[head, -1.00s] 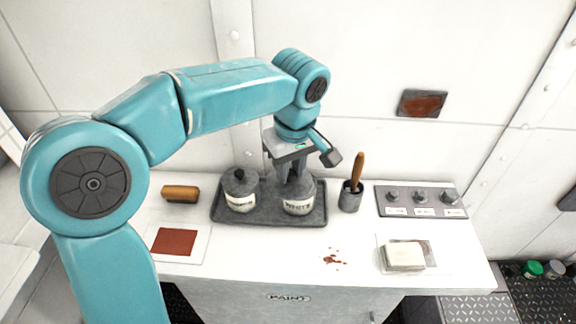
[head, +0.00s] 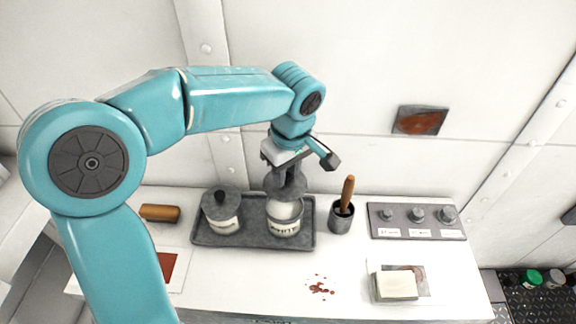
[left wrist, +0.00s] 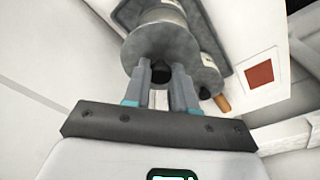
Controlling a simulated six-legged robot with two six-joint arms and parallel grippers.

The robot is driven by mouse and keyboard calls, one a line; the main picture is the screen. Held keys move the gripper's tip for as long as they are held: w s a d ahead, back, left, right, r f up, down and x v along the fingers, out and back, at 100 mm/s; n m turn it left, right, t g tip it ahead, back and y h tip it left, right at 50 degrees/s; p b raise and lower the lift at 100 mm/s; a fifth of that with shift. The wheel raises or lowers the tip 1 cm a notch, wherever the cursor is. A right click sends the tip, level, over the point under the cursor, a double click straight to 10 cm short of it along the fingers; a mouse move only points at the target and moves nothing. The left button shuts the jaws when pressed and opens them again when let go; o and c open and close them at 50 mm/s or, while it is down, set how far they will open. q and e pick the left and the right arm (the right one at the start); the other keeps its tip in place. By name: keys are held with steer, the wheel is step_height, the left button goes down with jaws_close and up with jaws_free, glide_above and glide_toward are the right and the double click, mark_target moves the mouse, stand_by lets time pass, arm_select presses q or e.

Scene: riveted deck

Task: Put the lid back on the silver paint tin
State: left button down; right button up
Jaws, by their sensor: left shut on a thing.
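My left gripper (head: 287,177) is shut on the knob of a round grey lid (head: 286,190) and holds it just above the right-hand tin (head: 284,227). That tin is open, with pale paint showing inside and a label that seems to read WHITE. It stands upright on a dark grey tray (head: 251,241). A second tin (head: 223,222) stands to its left, wearing a grey lid with a dark knob; its label is unreadable. In the left wrist view the held lid (left wrist: 150,45) shows its dark knob between my fingers. My right gripper is not in view.
A brush in a grey pot (head: 341,218) stands right of the tray. Further right are a knob panel (head: 416,222) and a pale block (head: 395,287). A brown-handled item (head: 160,213) lies to the left. Reddish spots (head: 320,288) mark the front counter.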

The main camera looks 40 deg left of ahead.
mark_target(286, 185)
arm_select(q)
steer(key=shift+a, duration=0.2)
steer(key=shift+a+f, duration=0.1)
steer(key=shift+f, duration=0.1)
steer(key=shift+s+d+f+b, duration=0.2)
steer(key=shift+d+f+b, duration=0.05)
steer(key=shift+f+b, duration=0.35)
step_height(286, 185, down, 4)
steer(key=b, duration=0.3)
steer(key=shift+w+a+r, duration=0.1)
steer(key=shift+r, duration=0.05)
steer(key=shift+f+b, duration=0.4)
steer(key=shift+f, duration=0.15)
